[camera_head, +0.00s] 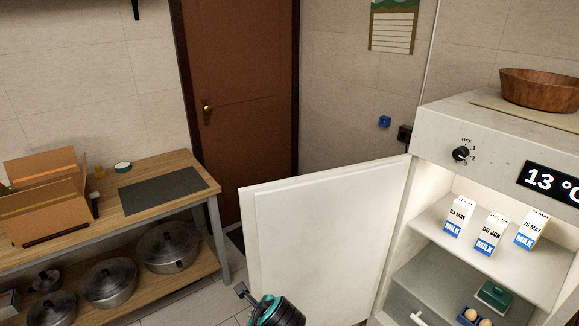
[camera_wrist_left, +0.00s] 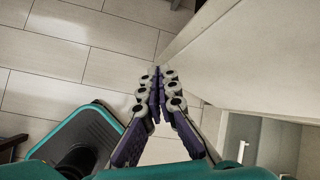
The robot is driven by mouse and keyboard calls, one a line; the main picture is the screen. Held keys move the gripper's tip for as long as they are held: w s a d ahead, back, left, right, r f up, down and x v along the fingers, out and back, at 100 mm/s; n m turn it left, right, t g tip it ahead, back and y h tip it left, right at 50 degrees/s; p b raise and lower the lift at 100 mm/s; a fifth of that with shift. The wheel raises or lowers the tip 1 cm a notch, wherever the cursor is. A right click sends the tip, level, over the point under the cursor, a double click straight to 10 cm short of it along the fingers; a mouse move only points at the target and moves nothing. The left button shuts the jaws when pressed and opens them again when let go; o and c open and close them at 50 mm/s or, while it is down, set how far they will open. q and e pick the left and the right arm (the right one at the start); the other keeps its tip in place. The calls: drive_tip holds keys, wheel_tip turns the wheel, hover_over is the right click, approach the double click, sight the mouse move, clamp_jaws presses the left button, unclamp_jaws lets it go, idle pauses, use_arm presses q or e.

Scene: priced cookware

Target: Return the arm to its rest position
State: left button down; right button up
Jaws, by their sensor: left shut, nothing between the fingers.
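My left gripper (camera_wrist_left: 158,74) shows in the left wrist view with its two dark, jointed fingers together and nothing between them. It is over the tiled floor, close to a pale panel edge on its right, seemingly the fridge door; I cannot tell whether they touch. In the head view a teal and black part of my arm shows at the bottom middle, in front of the open fridge door (camera_head: 325,235). My right gripper is in neither view.
The open fridge (camera_head: 500,120) at right holds milk cartons (camera_head: 490,235) on a shelf and an egg box (camera_head: 480,315) below. A wooden bowl (camera_head: 540,88) stands on top. At left, a wooden table (camera_head: 150,210) bears a cardboard box (camera_head: 45,205), with pots (camera_head: 168,247) underneath.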

use_arm(q)
drive_tip(key=s+a+r+n+h, duration=0.1)
drive_tip(key=s+a+n, duration=0.3)
drive_tip(key=n, duration=0.7)
drive_tip(key=s+a+r+n+h, duration=0.2)
drive_tip(key=s+a+n, duration=0.3)
drive_tip(key=n, duration=0.7)
drive_tip(key=shift+s+a+r+h, duration=0.15)
drive_tip(key=shift+s+r+h, duration=0.25)
drive_tip(key=shift+s, duration=0.5)
